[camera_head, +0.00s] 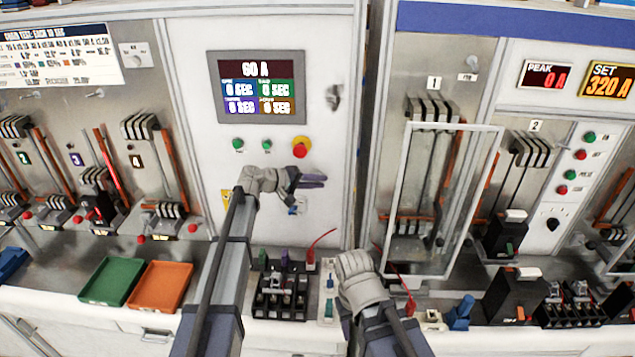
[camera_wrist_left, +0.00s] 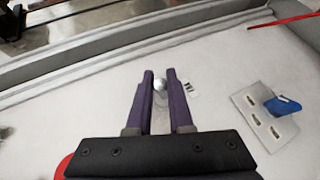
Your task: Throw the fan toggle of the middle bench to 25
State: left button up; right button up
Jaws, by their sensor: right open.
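A small silver toggle knob (camera_wrist_left: 160,86) with a small printed label beside it stands on the white front panel of the middle bench (camera_head: 190,80). My left gripper (camera_head: 322,181) is at that panel, below the red button. In the left wrist view its two purple fingers (camera_wrist_left: 159,78) lie on either side of the knob with a narrow gap; I cannot tell whether they touch it. The head view hides the knob behind the fingers. My right gripper (camera_head: 355,275) is low in front of the bench; its fingertips are hard to make out.
A red mushroom button (camera_head: 300,148) and a 60 A display (camera_head: 257,87) are above my left gripper. A blue switch on a plate (camera_wrist_left: 283,106) is close beside the fingers. A framed clear door (camera_head: 403,180) stands open-fronted to the right. Green (camera_head: 86,300) and orange trays (camera_head: 135,306) lie left.

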pick_arm(q)
jog(key=o, duration=0.5)
jog(key=shift+c, duration=0.2)
jog(key=p+v, duration=0.3)
jog(key=v, duration=0.5)
jog(key=shift+f, duration=0.1)
